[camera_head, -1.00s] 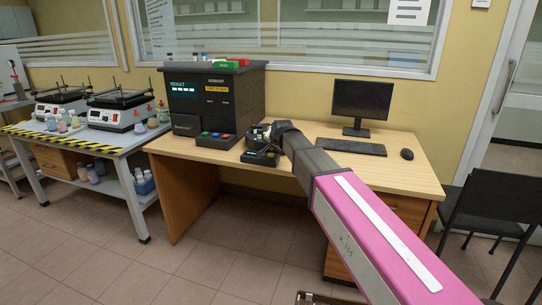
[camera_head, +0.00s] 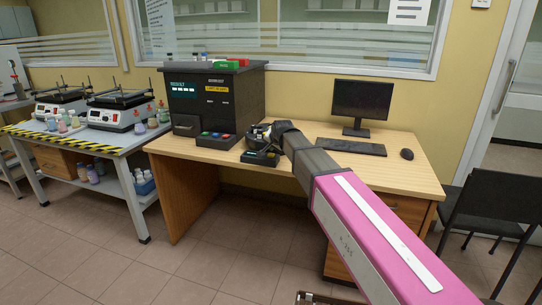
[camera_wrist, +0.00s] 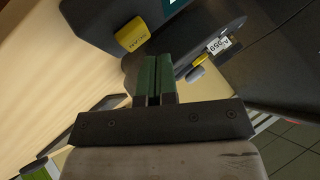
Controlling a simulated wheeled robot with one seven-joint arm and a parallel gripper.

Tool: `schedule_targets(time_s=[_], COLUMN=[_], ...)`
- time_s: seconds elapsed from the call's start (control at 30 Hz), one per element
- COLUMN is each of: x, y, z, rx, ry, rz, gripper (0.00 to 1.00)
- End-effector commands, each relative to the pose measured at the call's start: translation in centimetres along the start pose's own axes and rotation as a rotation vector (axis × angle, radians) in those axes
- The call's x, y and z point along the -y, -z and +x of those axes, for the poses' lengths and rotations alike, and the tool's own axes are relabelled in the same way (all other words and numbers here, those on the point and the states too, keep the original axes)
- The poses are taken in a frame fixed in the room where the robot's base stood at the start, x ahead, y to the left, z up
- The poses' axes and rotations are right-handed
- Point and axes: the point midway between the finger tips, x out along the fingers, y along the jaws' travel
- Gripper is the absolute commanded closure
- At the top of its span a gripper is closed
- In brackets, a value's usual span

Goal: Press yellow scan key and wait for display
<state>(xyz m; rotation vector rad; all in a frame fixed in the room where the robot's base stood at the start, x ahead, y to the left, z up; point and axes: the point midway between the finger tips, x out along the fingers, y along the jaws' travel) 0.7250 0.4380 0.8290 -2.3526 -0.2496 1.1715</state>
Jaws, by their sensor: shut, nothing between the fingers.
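A yellow key-like block with small dark lettering (camera_wrist: 131,34) sits on a dark device in the wrist view. My gripper (camera_wrist: 157,60) is shut and empty, its green fingertips a little right of and below that block in the picture; I cannot tell whether they touch the device. A yellow-and-grey piece with a white numbered label (camera_wrist: 212,45) is just right of the fingertips. In the head view the small dark device (camera_head: 262,157) sits at the desk's front edge, partly covered by my wrist. Only a teal sliver of a screen (camera_wrist: 172,3) shows in the wrist view.
A black analyser (camera_head: 215,105) with a "RESULT" screen and coloured buttons stands left of my gripper. A monitor (camera_head: 361,100), keyboard (camera_head: 350,146) and mouse (camera_head: 407,154) are on the right of the desk (camera_head: 400,176). A side bench (camera_head: 95,138) with two instruments is further left.

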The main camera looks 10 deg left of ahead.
Motion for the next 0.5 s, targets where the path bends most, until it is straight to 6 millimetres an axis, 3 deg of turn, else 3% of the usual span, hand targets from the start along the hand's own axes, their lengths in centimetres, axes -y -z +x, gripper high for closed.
schedule_targets(time_s=[0.5], x=[-0.24], y=[-0.24], z=[0.32], rx=[0.0], ry=[0.0], rz=[0.0], gripper=[1.0])
